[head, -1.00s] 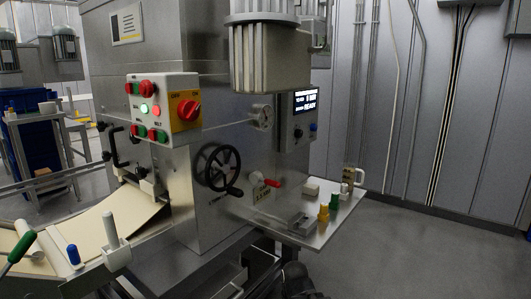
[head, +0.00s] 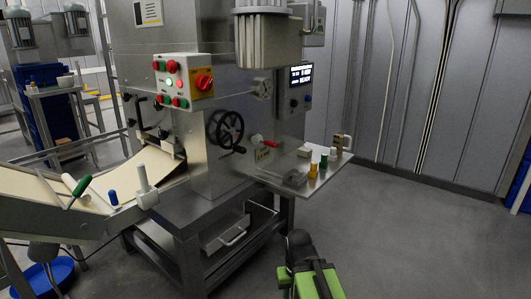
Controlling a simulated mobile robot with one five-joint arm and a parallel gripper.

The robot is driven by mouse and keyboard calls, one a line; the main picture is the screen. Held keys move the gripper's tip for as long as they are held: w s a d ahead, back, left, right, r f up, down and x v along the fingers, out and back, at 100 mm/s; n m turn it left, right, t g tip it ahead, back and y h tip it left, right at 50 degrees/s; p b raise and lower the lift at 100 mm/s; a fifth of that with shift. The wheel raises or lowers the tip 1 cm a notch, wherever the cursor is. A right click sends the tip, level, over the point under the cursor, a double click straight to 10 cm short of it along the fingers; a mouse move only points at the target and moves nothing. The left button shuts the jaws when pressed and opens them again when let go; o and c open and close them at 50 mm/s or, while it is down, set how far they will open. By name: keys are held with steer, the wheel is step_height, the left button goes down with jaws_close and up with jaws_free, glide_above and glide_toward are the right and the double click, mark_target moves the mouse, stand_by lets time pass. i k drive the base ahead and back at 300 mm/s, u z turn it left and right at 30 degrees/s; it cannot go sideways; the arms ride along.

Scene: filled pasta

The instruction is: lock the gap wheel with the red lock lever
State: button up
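The gap wheel (head: 225,129) is a black spoked handwheel with a crank knob, on the front of the steel machine. The red lock lever (head: 267,143) is to the right of the wheel, on a small pale mount with a label plate, and looks small here. Its exact angle is hard to tell. My gripper (head: 299,240) is at the bottom centre, dark, at the end of my green and black arm. It is well below the wheel and lever and apart from both. Its fingers cannot be made out clearly.
A side shelf (head: 283,187) with small blocks and green and yellow pieces juts out right of the lever. A control box (head: 185,82) is above the wheel. A conveyor (head: 80,205) lies at left. The machine's stand is below. Floor at right is clear.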

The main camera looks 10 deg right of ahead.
mark_target(257, 139)
steer(key=u, duration=0.2)
steer(key=i, duration=1.05)
steer(key=z, duration=0.2)
